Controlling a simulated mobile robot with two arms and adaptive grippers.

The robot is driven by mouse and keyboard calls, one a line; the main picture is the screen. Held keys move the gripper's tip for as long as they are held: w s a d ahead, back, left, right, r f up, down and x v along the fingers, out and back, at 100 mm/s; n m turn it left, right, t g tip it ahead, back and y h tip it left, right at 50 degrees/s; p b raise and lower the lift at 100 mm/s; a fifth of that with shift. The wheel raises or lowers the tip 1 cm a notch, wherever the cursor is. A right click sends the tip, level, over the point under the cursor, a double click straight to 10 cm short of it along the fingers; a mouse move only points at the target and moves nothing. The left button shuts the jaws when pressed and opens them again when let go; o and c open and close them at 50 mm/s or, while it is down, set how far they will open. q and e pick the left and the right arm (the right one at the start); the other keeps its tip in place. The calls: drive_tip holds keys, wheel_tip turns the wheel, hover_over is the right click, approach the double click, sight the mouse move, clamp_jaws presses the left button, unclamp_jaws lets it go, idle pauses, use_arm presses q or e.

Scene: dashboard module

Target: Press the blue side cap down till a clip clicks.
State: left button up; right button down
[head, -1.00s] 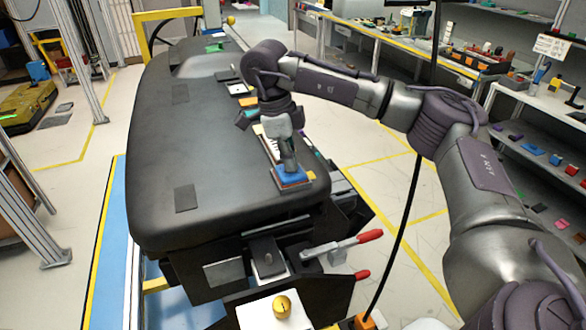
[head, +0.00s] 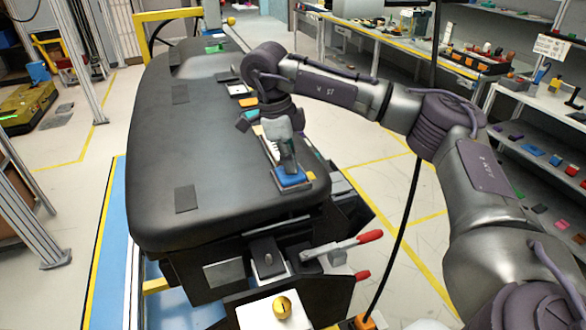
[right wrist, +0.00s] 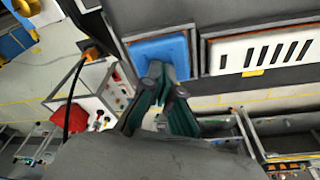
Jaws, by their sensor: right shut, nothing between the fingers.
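The blue side cap (head: 294,181) lies at the near right edge of the black dashboard (head: 235,150), in a brown-edged frame. It also shows in the right wrist view (right wrist: 158,50) as a blue rectangle in a dark recess. My right gripper (head: 290,170) is shut and empty, with its fingers pointing down at the cap. In the right wrist view the fingertips (right wrist: 165,72) overlap the cap's lower edge and seem to touch it. The clips are hidden, and I cannot tell how deep the cap sits. My left gripper is not in view.
A white slotted vent panel (right wrist: 260,52) sits beside the cap. Red-handled toggle clamps (head: 345,245) and a yellow knob (head: 282,307) are on the fixture below the dashboard's near end. Shelves with coloured parts (head: 540,155) stand at the right.

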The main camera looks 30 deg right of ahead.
drive_tip(key=shift+f, duration=0.15)
drive_tip(key=shift+w+r+p, duration=0.15)
drive_tip(key=shift+r+p, duration=0.5)
drive_tip(key=shift+r, duration=0.15)
wheel_tip(320, 180, up, 7)
drive_tip(key=p, duration=0.4)
drive_tip(key=shift+f, duration=0.2)
